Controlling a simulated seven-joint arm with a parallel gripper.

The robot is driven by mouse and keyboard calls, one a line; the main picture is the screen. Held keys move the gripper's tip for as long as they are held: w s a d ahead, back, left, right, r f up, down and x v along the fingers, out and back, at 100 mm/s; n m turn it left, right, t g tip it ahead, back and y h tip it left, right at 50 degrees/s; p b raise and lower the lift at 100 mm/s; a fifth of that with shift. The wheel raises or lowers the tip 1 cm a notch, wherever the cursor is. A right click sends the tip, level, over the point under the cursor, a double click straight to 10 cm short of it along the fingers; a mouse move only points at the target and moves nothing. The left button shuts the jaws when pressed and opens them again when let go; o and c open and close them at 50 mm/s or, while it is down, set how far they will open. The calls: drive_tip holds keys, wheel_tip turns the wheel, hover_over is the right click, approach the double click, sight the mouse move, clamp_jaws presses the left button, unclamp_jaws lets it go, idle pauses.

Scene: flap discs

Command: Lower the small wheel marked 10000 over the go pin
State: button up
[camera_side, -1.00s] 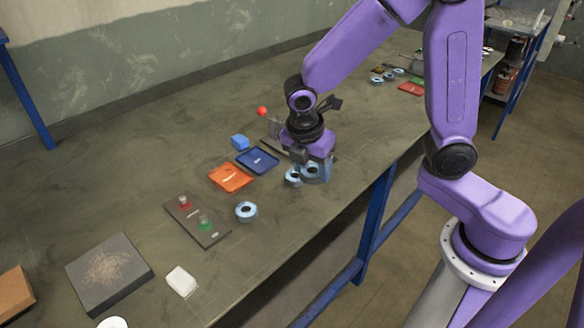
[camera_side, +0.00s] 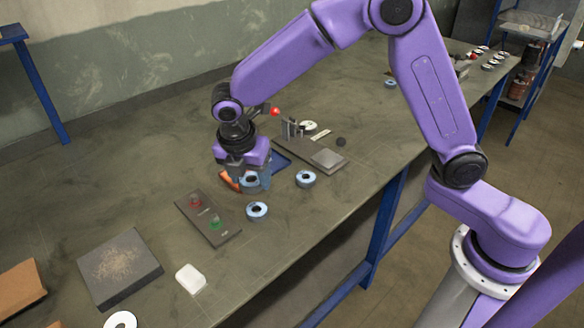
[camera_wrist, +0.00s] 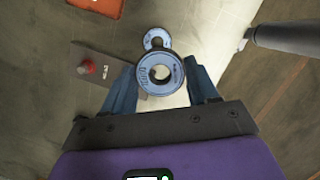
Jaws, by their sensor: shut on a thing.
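My gripper (camera_side: 252,184) is shut on a small blue-rimmed wheel (camera_wrist: 160,72) with a central hole. In the wrist view it sits between the fingertips; its print is too small to read. In the side view the held wheel (camera_side: 251,181) is above the bench, beyond the dark pin board (camera_side: 207,235). The board carries a red pin (camera_side: 195,203) and a green pin (camera_side: 215,223); both are bare. In the wrist view the red pin (camera_wrist: 86,67) stands left of the held wheel, and the green pin is not visible. I cannot read which pin is labelled go.
Two similar wheels lie loose, one (camera_side: 257,211) beside the board and one (camera_side: 305,178) further right. An orange tray (camera_side: 227,181) and a blue tray (camera_side: 283,159) are partly hidden behind my gripper. A fixture (camera_side: 328,159), a dark block (camera_side: 118,268) and a white block (camera_side: 190,278) stand around.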

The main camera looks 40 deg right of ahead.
drive_tip(key=n, duration=0.2)
hover_over(214, 215)
drive_tip(key=f, duration=0.3)
drive_tip(key=shift+s+a, duration=0.25)
drive_tip(key=shift+f, duration=1.7)
drive_tip(key=shift+f, duration=0.9)
idle(0.3)
drive_tip(key=o, duration=1.4)
drive_tip(key=shift+r, duration=0.1)
wheel_tip(214, 215, up, 7)
drive_tip(key=shift+r, duration=0.2)
